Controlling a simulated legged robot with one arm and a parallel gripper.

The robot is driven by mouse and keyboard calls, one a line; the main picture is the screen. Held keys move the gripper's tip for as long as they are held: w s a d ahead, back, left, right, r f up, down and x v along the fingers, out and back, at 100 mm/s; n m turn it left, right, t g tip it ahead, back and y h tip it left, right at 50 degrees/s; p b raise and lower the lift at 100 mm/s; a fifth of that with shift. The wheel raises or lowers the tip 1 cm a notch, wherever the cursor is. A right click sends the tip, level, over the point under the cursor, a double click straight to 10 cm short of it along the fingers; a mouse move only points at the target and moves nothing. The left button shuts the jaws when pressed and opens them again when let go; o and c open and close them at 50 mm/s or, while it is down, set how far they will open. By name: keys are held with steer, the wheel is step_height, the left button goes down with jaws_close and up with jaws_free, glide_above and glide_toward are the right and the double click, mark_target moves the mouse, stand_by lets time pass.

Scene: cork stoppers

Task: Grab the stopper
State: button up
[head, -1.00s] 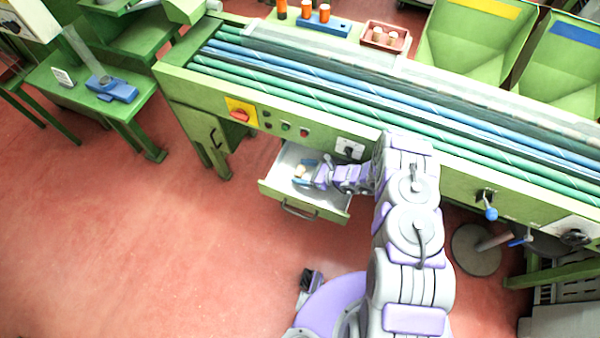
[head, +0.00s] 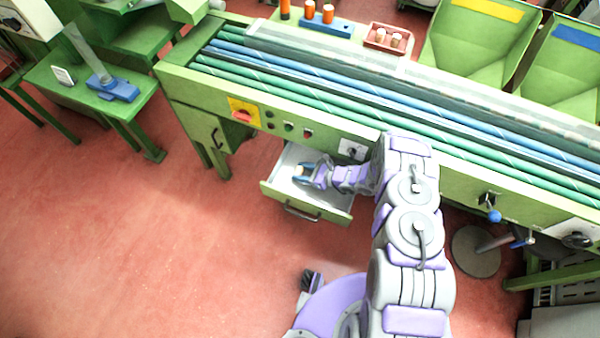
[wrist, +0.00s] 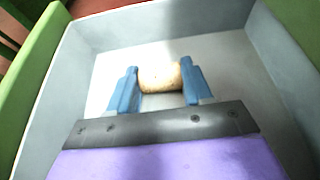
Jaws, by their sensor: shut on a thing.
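A pale cork stopper (wrist: 160,77) is between the two blue fingers of my gripper (wrist: 160,82) in the wrist view, with both fingers against its sides. The gripper is shut on it. In the head view my gripper (head: 304,171) is inside the open drawer (head: 268,188), and the stopper shows only as a small pale spot between the fingers. The wrist view shows the grey drawer floor and walls around the stopper. I cannot tell whether the stopper touches the drawer floor.
The drawer hangs open from the green conveyor machine (head: 190,85). A reddish tray (head: 372,42) with several corks stands behind the belts. A blue rack (head: 325,28) with orange-topped pieces is beside it.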

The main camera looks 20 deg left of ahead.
steer(key=shift+d+r, duration=0.1)
steer(key=shift+d, duration=0.6)
steer(key=shift+d+r, duration=0.3)
steer(key=shift+r, duration=0.1)
steer(key=r+p+v, duration=0.1)
steer(key=p+v, duration=0.2)
steer(key=v, duration=1.1)
steer(key=shift+r, duration=0.3)
